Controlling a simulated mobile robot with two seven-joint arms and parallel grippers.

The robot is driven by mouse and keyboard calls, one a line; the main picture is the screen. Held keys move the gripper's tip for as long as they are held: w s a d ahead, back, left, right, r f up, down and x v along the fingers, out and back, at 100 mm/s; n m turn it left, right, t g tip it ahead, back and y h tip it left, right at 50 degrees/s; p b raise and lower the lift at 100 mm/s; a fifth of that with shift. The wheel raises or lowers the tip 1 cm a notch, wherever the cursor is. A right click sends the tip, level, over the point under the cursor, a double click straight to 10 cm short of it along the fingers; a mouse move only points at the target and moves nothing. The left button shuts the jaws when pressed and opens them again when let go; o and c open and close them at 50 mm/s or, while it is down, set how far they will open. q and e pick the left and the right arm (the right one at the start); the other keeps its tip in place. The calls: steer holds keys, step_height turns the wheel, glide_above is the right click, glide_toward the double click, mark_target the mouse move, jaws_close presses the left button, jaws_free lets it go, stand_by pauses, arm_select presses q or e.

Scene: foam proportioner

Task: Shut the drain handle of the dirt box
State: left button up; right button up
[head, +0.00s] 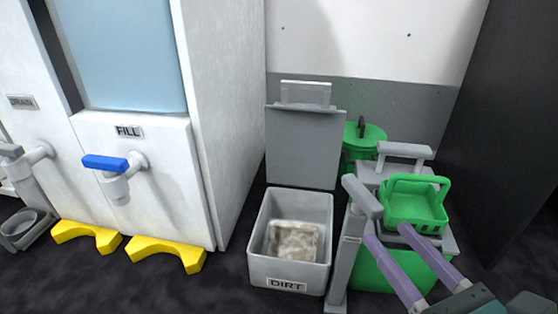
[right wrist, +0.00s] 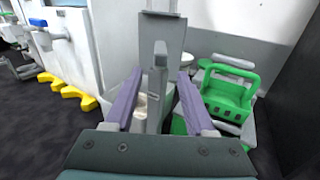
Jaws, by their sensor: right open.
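The dirt box (head: 312,271) is a light grey bin labelled DIRT, with a beige, rough block inside. Its grey lid (head: 303,150) stands up open behind it. A grey upright bar with a thick grip (head: 362,197) stands at the box's right side; it looks like the drain handle, though no label confirms this. My right gripper (head: 388,232) is open, its purple fingers apart, just right of the bar. In the right wrist view, a grey upright part (right wrist: 157,88) shows between the fingers of my right gripper (right wrist: 160,76); contact cannot be told. My left gripper is not in view.
A green basket (head: 415,204) and green bin (head: 364,140) stand close right of and behind the bar. A white cabinet (head: 235,120) with a blue FILL tap (head: 105,163) is left. Yellow feet (head: 168,252) lie below it. A dark panel (head: 505,130) bounds the right.

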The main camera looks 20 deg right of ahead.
mark_target(378, 219)
steer(key=w+b, duration=0.1)
steer(key=w, duration=0.4)
steer(key=shift+d+r, duration=0.1)
steer(key=shift+r, duration=0.05)
steer(key=w+b, duration=0.2)
steer(key=w, duration=0.3)
steer(key=shift+w, duration=0.25)
steer(key=shift+w+d, duration=0.1)
steer(key=shift+w, duration=0.25)
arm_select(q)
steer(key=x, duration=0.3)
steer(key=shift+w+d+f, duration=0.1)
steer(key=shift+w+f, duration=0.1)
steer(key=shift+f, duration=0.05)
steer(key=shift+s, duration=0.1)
arm_select(e)
steer(key=shift+s, duration=0.15)
steer(key=shift+c, duration=0.8)
jaws_close()
